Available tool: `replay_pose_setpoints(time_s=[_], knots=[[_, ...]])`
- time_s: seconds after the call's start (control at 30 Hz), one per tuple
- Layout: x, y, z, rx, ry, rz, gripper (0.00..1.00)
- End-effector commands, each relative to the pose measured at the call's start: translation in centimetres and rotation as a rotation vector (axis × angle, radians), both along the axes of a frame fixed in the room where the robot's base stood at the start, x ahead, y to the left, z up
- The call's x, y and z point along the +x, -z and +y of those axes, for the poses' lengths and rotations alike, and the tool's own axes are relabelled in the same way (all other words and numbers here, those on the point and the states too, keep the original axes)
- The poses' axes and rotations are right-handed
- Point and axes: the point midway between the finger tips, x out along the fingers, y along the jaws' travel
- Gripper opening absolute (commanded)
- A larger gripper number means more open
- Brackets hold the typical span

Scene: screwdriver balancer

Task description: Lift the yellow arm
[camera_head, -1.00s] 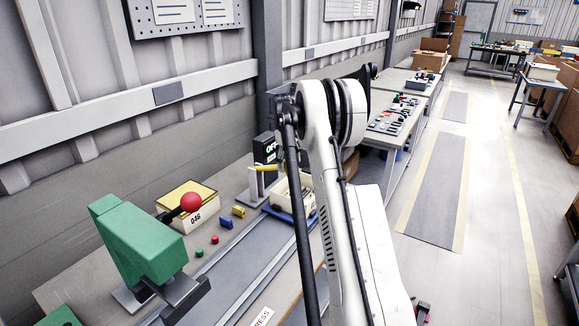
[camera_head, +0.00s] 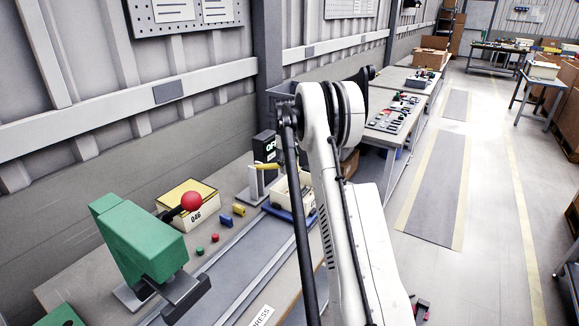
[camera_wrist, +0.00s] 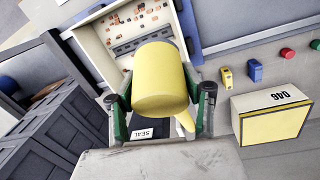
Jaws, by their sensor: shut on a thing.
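The yellow arm (camera_head: 265,166) sticks out from a grey stand (camera_head: 257,188) beside a dark display marked OFF (camera_head: 264,147) in the head view. In the wrist view the thick round end of the yellow arm (camera_wrist: 165,78) fills the space between the two fingers of my gripper (camera_wrist: 162,100). My gripper is shut on it, one green-padded finger at each side. In the head view my own arm hides the gripper. A label reading SEAL (camera_wrist: 143,133) shows below the yellow end in the wrist view.
A box marked 046 (camera_head: 198,215), a green press with a red knob (camera_head: 190,201), and small red, blue and yellow pieces lie along the bench. Dark crates (camera_wrist: 55,135) show at left in the wrist view.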

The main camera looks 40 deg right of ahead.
Motion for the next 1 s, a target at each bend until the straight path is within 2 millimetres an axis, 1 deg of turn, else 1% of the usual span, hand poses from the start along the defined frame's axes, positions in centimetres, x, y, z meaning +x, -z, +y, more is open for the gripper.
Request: replay_pose_setpoints(time_s=[0.23,0.37,0.5,0.57,0.8,1.0], knots=[[0.1,-0.2,0.0,-0.003,0.0,0.01,0.0],[0.4,-0.8,0.1,-0.014,0.0,0.045,0.0],[1.1,-2.0,0.4,-0.037,-0.002,0.116,0.0],[1.3,-2.8,0.4,-0.036,0.0,0.115,0.0],[3.2,-5.5,1.0,-0.036,-0.001,0.112,0.0],[4.8,-7.2,1.6,-0.035,-0.002,0.11,0.0]])
